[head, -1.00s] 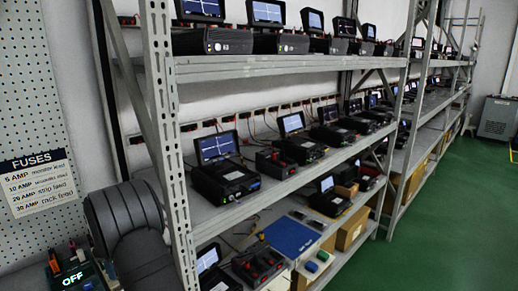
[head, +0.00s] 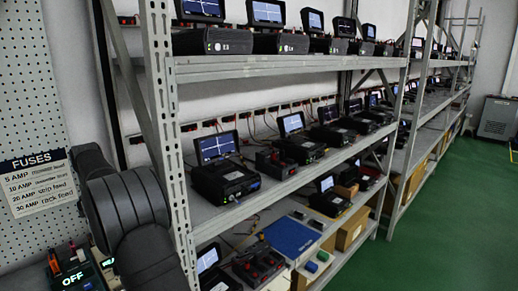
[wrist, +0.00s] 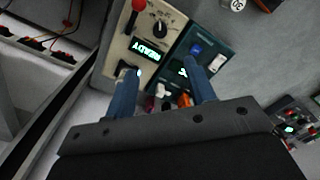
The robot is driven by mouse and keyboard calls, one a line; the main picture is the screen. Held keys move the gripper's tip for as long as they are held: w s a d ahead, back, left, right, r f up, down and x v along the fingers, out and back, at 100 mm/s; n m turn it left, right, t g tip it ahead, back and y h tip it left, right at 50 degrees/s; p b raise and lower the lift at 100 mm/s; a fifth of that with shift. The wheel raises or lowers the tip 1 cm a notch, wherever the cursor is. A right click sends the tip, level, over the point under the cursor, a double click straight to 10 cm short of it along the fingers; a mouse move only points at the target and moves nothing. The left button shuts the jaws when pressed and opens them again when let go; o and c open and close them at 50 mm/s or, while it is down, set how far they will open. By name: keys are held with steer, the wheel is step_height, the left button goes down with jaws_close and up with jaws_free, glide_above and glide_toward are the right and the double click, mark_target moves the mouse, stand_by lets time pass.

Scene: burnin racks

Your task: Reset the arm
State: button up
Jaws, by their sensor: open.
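My gripper (wrist: 163,80) shows in the wrist view with its two blue fingers apart and nothing between them. Beyond the fingertips are a beige panel (wrist: 122,42) with a dark knob, a red-topped lever and a lit display, and a teal panel (wrist: 217,37) with a blue switch and a lit display. I cannot tell whether a finger touches either panel. In the head view only dark links of my arm show at lower left; the gripper is out of that view.
Grey metal shelving (head: 280,66) with several black monitor units (head: 222,178) stands beside my arm, its post close by. A fuse sign (head: 38,182) hangs on the pegboard at left. A lit box reading OFF (head: 75,275) is at lower left. The green floor (head: 440,220) is clear.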

step_height(320, 180, down, 15)
steer(key=shift+f, duration=0.15)
steer(key=shift+f+m, duration=0.25)
steer(key=shift+m, duration=0.05)
steer(key=m, duration=0.3)
steer(key=shift+m, duration=0.4)
steer(key=m, duration=0.8)
steer(key=shift+m, duration=2.2)
steer(key=shift+r, duration=0.1)
